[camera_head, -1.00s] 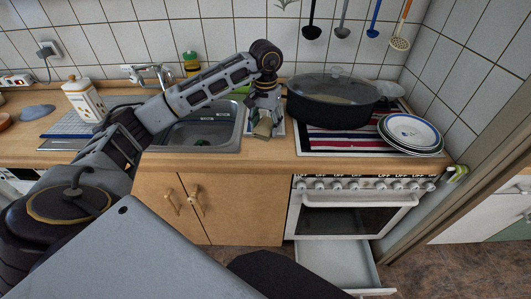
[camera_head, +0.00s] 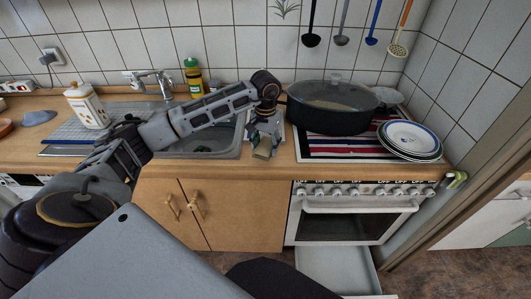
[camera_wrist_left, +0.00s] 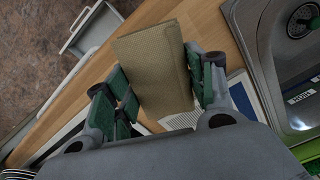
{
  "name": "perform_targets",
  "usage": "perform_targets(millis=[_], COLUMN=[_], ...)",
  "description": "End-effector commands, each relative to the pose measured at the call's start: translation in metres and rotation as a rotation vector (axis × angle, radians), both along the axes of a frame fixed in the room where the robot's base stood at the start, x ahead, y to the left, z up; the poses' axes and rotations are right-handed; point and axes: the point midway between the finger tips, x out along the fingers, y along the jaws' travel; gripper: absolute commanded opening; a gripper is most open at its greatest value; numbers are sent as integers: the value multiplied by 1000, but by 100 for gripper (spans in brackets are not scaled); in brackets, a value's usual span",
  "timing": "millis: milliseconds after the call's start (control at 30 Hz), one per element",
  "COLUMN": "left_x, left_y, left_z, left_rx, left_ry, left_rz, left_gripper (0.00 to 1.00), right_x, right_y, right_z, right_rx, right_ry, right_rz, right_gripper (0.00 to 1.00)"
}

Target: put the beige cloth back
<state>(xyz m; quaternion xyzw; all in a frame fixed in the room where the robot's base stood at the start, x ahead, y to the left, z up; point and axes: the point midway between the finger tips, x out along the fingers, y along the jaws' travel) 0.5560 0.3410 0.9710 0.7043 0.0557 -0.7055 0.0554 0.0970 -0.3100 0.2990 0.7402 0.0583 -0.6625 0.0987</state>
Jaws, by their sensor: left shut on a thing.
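The beige cloth (camera_wrist_left: 155,68) is folded into a rectangular pad and sits between the green-padded fingers of my left gripper (camera_wrist_left: 160,92) in the left wrist view. In the head view the left gripper (camera_head: 264,138) is shut on the cloth (camera_head: 262,152), over the strip of counter between sink and stove. The gripper hides much of the cloth there. I cannot tell whether the cloth touches the counter. My right gripper is not in view.
The sink (camera_head: 205,140) lies left of the gripper. A lidded dark pot (camera_head: 330,115) and stacked plates (camera_head: 410,138) stand on the stove to the right. A blue-and-white item (camera_wrist_left: 245,98) lies beside the sink. The lower drawer (camera_head: 338,268) is open.

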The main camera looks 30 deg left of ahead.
Motion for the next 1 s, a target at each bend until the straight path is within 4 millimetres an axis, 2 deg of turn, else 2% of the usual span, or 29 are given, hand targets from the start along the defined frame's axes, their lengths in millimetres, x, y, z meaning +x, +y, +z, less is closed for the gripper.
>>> perform_targets(millis=[367, 733, 1000], left_x=[0, 0, 0], left_y=[0, -1, 0], left_z=[-3, -34, -38], left_rx=[0, 0, 0], left_ry=[0, 0, 0], left_rz=[0, 0, 0], left_gripper=[32, 32, 32], right_x=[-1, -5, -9], right_y=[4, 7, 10], right_z=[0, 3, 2], right_rx=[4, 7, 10], right_ry=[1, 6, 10], right_rz=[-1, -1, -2], right_gripper=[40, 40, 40])
